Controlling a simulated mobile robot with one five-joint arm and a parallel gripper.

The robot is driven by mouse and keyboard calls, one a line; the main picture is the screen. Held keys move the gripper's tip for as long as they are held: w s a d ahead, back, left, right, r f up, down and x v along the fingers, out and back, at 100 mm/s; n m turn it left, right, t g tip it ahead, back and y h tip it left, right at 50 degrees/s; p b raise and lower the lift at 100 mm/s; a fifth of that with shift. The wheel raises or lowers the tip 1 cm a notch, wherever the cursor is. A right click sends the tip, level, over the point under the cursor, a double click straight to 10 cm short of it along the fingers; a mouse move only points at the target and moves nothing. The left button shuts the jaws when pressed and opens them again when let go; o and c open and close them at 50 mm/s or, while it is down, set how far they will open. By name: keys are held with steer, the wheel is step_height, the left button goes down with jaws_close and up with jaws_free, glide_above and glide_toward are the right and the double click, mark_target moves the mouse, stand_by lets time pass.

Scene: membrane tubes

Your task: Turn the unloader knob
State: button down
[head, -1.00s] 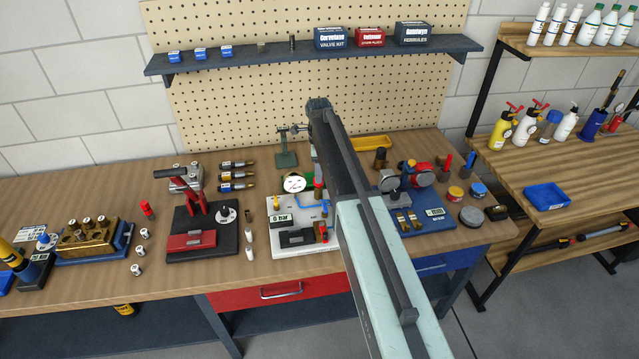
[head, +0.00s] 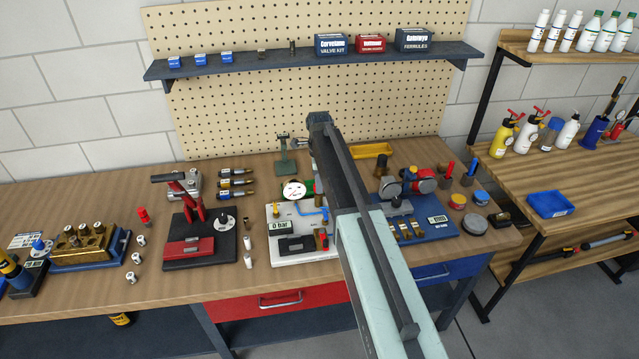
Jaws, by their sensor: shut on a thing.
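The white-based pump unit (head: 282,256) stands on the bench left of my arm. It carries a "0 bar" display (head: 279,226), a white round dial (head: 294,191), a yellow-topped fitting (head: 276,209) and a blue pipe (head: 310,211). A small red part (head: 319,187) shows right beside my arm's edge. I cannot tell which part is the unloader knob; the unit's right side is covered by my arm. My arm reaches up across the middle of the picture and bends down at its far end. My gripper is hidden behind it, so its jaws and anything in them do not show.
A black-based press with red levers (head: 205,250) stands to the left. A blue-based unit with gauges (head: 455,232) stands right of my arm. A yellow tray (head: 370,150) lies behind. A green stand (head: 285,165) is near the pegboard. Bare wood shows at the bench's front left.

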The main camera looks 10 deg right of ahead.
steer(key=n, duration=0.4)
steer(key=shift+n, duration=0.3)
steer(key=n, duration=1.3)
steer(key=shift+n, duration=0.3)
steer(key=n, duration=0.9)
steer(key=shift+a, duration=0.1)
steer(key=n, duration=0.4)
steer(key=shift+n, duration=0.3)
steer(key=n, duration=0.4)
steer(key=shift+n, duration=0.4)
